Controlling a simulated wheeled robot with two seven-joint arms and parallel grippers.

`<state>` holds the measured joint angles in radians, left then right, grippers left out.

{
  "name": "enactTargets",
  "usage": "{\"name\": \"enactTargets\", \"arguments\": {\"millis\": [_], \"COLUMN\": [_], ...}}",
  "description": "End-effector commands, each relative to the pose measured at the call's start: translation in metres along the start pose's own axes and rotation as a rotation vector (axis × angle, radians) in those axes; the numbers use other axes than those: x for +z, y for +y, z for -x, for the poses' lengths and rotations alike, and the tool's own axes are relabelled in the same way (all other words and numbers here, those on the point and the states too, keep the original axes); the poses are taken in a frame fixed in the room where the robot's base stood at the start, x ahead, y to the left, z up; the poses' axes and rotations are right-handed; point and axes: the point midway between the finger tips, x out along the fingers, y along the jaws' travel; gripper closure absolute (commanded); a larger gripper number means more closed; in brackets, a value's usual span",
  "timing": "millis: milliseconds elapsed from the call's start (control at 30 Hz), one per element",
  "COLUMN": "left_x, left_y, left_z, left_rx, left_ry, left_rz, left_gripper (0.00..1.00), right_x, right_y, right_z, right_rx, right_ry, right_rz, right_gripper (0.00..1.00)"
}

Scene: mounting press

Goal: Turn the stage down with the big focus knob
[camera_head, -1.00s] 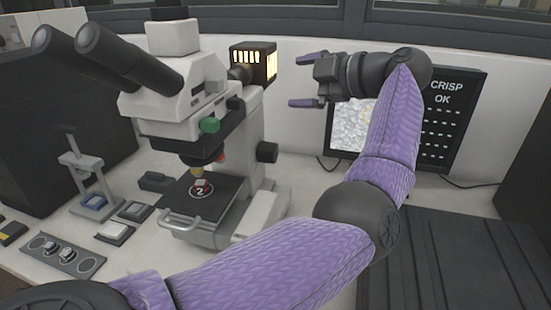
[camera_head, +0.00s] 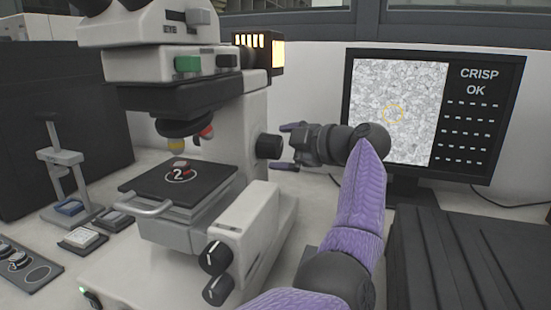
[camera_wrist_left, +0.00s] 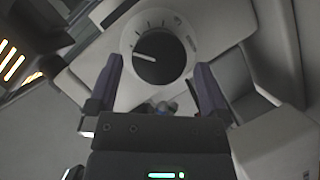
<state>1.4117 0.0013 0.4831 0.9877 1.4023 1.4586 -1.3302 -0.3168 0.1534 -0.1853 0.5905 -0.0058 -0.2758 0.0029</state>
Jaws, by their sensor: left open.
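The big focus knob (camera_head: 268,146) is a black round knob on the right side of the white microscope (camera_head: 236,118). In the left wrist view the knob (camera_wrist_left: 160,54) faces me, with a white pointer line and a pale marked ring around it. My left gripper (camera_head: 287,146) is open just right of the knob, jaws pointing at it. The black stage (camera_head: 146,184) carries a red-topped sample at a circled 2. My right gripper is out of view.
A monitor (camera_head: 473,131) behind my left arm reads CRISP OK beside a grey grain picture. Two smaller black knobs (camera_head: 216,257) with white pointers sit low on the microscope's base. A lit lamp housing (camera_head: 262,53) is above the knob. A dark ribbed surface (camera_head: 460,265) lies at the right.

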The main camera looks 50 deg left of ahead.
Motion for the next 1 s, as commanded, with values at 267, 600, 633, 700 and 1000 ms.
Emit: {"name": "enactTargets", "arguments": {"millis": [267,600,633,700,1000], "left_x": [0.0,0.0,0.0,0.0,-0.001], "left_y": [0.0,0.0,0.0,0.0,0.001], "left_z": [-0.03,-0.029,-0.029,-0.029,-0.029], "left_rx": [0.001,0.001,0.001,0.001,0.004], "left_ry": [0.0,0.0,0.0,0.0,0.0], "left_rz": [0.0,0.001,0.001,0.001,0.009], "left_gripper": [0.0,0.32,0.38,0.53,0.84], "right_x": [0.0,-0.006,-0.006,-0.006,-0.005], "right_y": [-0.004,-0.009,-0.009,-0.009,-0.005], "right_z": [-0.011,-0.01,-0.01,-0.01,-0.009], "right_rx": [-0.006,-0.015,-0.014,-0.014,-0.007], "right_ry": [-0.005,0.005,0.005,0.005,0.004], "right_rz": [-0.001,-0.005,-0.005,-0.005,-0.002], "right_gripper": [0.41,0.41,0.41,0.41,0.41]}}
